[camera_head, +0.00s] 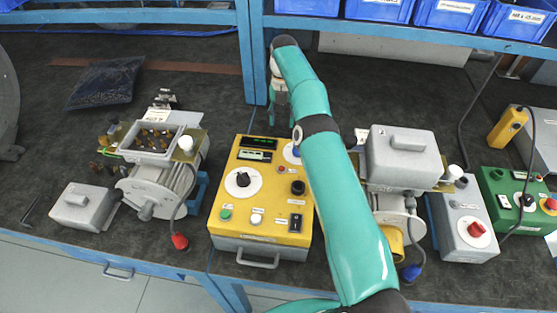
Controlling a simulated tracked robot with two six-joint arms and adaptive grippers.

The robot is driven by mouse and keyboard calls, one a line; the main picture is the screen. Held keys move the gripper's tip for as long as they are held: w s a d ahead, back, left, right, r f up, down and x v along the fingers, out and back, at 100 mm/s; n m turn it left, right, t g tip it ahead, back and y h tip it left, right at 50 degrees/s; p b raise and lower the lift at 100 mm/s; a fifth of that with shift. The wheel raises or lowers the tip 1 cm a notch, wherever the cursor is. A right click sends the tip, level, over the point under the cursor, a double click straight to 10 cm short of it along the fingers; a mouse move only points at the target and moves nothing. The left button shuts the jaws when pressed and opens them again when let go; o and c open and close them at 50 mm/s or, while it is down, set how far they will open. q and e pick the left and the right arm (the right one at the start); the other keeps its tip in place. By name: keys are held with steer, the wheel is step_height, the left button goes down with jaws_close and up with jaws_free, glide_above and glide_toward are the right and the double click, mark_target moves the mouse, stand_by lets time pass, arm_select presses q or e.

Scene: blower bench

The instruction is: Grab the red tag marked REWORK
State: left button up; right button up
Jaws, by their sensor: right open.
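I cannot make out a red tag marked REWORK in the head view; my right arm hides part of the bench. My right gripper (279,112) is open, beyond the yellow test box, pointing down over the dark bench mat. It is small and partly seen edge-on, and I see nothing held in it. My teal right arm crosses the middle of the view. My left gripper is not in view.
The yellow test box (232,207) stands mid-bench. A blower motor with an open terminal box (150,142) is left of it; another motor with a closed grey box (402,155) is right. A black pouch (106,82) lies back left. Blue bins (448,14) line the shelf.

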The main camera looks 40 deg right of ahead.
step_height(320, 180, down, 3)
steer(key=shift+s+a+r+b, duration=0.1)
steer(key=shift+b, duration=0.75)
steer(key=f, duration=0.4)
steer(key=shift+s+a+f, duration=0.1)
steer(key=shift+s+a, duration=0.05)
steer(key=shift+a, duration=0.05)
steer(key=f, duration=0.2)
steer(key=a+f+p, duration=0.1)
steer(key=f, duration=0.1)
steer(key=shift+s+a+f, duration=0.15)
steer(key=shift+f, duration=0.65)
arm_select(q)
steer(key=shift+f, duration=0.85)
arm_select(e)
jaws_close()
